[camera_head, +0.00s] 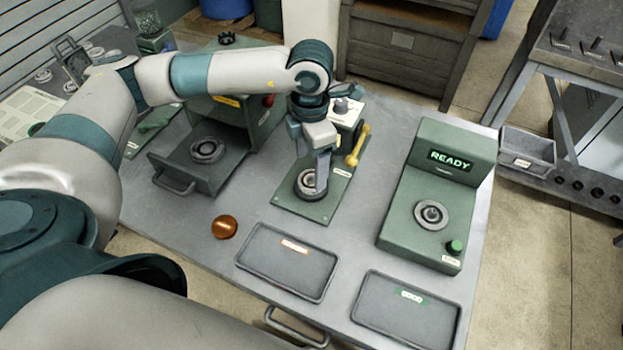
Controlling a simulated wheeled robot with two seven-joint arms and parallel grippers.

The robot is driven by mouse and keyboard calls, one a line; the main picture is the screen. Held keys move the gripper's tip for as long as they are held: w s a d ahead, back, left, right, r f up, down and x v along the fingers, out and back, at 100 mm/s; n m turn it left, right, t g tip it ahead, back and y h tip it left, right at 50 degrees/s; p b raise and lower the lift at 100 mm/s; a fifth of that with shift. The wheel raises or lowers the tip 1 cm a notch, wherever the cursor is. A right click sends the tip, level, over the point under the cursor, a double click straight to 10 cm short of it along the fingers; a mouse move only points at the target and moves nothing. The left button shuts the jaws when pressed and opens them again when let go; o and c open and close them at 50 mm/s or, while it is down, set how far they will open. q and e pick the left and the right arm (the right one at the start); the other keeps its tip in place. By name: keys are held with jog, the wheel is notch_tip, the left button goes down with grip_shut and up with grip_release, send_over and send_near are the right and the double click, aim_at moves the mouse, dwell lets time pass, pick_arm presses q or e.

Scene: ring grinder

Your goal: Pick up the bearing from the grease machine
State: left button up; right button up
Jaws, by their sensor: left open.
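The machine with a green base plate (287,206), a pale block and a yellow handle (358,147) stands mid-table; it seems to be the grease machine. A grey ring-shaped bearing (303,190) lies flat on its plate. My left gripper (320,184) points down from above, with its fingertips right at the bearing. The jaws are open; the fingers hide part of the ring, and I cannot tell if they touch it. My right gripper is not in view.
A green machine reading READY (452,157) holds another ring (433,213) at right. A drawer unit (182,178) with a ring is at left.

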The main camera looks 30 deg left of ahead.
aim_at(311, 180)
pick_arm(q)
jog(key=shift+f+p, duration=0.3)
jog(key=shift+p, duration=0.05)
notch_tip(311, 180, down, 3)
jog(key=shift+s+r+p, duration=0.1)
jog(key=shift+p, duration=0.7)
jog(key=shift+f, duration=0.55)
jog(key=c, duration=1.3)
